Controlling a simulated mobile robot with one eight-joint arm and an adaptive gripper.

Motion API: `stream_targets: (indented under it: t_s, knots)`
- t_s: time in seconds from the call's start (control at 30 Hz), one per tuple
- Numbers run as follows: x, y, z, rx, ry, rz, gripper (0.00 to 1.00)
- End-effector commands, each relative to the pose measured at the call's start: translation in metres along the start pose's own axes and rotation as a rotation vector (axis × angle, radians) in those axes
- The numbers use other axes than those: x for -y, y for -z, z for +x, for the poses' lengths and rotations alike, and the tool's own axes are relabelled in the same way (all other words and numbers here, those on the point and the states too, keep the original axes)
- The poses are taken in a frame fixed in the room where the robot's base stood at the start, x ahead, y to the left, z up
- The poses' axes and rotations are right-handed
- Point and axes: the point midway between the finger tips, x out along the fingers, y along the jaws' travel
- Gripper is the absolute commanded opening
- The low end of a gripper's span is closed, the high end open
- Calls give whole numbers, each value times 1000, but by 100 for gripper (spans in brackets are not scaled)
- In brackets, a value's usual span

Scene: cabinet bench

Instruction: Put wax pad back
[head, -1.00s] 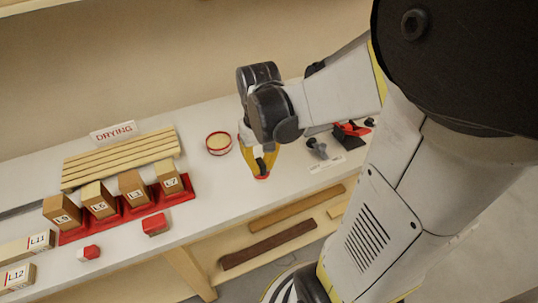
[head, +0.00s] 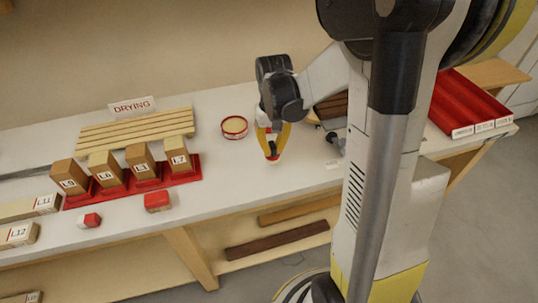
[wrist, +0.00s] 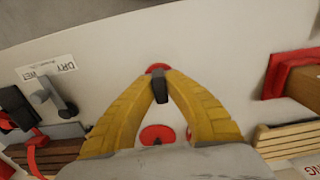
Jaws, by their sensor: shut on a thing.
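My gripper (head: 270,146) has yellow fingers closed together over the bench, to the right of a round red-rimmed tin (head: 234,126) with a pale inside. In the wrist view the fingertips (wrist: 160,88) meet around a small dark grip. A small red piece (wrist: 158,68) shows just beyond them, and red also shows at the tip in the head view (head: 273,157). This held piece appears to be the wax pad; the fingers hide most of it. I cannot tell whether it touches the bench.
A red rack (head: 133,184) with several numbered blocks stands left, before a slatted drying rack (head: 128,130). Grey tools (wrist: 52,95) lie near a DRY/WET label (wrist: 46,71). A red compartment tray (head: 468,102) stands right.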

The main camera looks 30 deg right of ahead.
Motion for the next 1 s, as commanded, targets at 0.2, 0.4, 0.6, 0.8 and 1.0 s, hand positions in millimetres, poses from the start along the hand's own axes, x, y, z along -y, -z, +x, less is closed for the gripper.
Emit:
stream_targets:
  t_s: [0.2, 0.4, 0.6, 0.8, 1.0]
  knots:
    - [0, 0, 32, 0, 0, 0, 0]
    - [0, 0, 39, 0, 0, 0, 0]
    - [0, 0, 42, 0, 0, 0, 0]
    - [0, 0, 42, 0, 0, 0, 30]
    - [0, 0, 42, 0, 0, 0, 30]
